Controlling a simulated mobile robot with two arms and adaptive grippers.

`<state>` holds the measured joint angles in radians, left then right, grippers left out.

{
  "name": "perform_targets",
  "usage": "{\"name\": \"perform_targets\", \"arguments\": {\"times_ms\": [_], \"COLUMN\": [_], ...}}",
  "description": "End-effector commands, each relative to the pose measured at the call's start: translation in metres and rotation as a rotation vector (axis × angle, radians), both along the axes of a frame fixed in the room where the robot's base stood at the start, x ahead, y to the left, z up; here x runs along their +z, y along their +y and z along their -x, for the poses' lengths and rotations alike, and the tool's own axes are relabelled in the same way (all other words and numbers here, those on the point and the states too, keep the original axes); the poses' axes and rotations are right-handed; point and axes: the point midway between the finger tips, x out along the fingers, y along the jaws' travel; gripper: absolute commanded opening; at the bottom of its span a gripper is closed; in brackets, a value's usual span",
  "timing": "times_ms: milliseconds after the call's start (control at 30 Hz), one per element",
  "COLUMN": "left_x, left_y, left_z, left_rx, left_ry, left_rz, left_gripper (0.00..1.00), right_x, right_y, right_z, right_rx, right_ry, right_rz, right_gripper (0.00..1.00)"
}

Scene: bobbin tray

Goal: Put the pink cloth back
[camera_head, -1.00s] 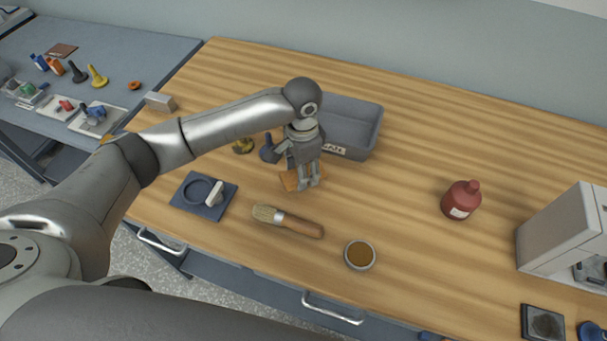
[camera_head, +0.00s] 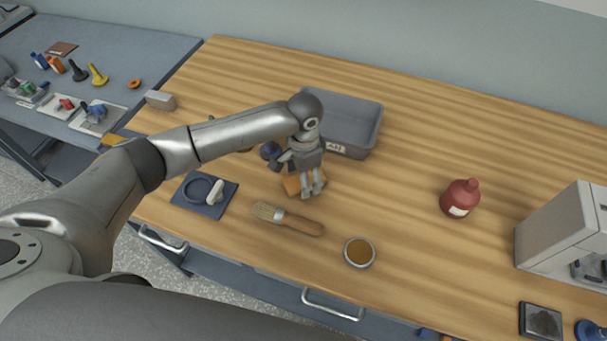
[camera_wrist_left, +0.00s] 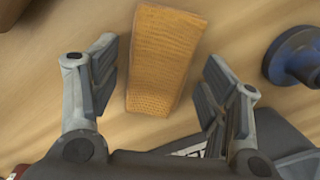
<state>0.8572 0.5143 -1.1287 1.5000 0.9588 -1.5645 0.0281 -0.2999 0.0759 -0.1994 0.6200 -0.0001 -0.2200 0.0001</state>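No pink cloth is visible in either view. An orange, woven-textured block-like piece (camera_head: 291,185) lies on the wooden table, partly hidden by my left gripper (camera_head: 313,190). In the left wrist view the orange piece (camera_wrist_left: 165,60) sits between and beyond the spread fingers of my left gripper (camera_wrist_left: 160,80), with clear gaps on both sides. My left gripper is open and empty, pointing down over the piece. My right gripper is not in view.
A grey labelled tray (camera_head: 368,132) stands just behind my left gripper. A dark blue knobbed piece (camera_wrist_left: 296,58) is close by. The table between tray and bottle is clear.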

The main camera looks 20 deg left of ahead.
Motion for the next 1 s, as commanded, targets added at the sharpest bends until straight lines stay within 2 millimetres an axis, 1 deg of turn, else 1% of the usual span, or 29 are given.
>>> {"name": "perform_targets", "arguments": {"times_ms": [233, 367, 467, 700, 800, 900, 1000], "left_x": [0.001, 0.008, 0.023, 0.075, 0.094, 0.109, 0.118], "left_y": [0.0, 0.0, 0.0, -0.001, 0.0, -0.001, -0.001], "left_z": [0.0, -0.001, -0.001, -0.001, -0.001, -0.001, 0.0], "left_rx": [0.0, 0.001, 0.0, 0.0, -0.001, 0.001, 0.001], "left_ry": [0.0, -0.001, -0.004, -0.006, -0.003, -0.002, 0.0], "left_rz": [0.0, 0.0, 0.001, 0.002, 0.0, 0.001, 0.0], "left_gripper": [0.71, 0.71, 0.71, 0.71, 0.71, 0.71, 0.71], "right_x": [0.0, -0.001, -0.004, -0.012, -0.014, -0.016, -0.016], "right_y": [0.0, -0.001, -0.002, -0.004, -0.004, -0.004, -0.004], "right_z": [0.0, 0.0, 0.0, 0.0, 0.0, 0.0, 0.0], "right_rx": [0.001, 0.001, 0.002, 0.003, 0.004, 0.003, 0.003], "right_ry": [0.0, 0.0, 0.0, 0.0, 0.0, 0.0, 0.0], "right_rz": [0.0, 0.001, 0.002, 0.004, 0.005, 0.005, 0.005], "right_gripper": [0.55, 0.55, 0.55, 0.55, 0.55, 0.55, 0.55]}}
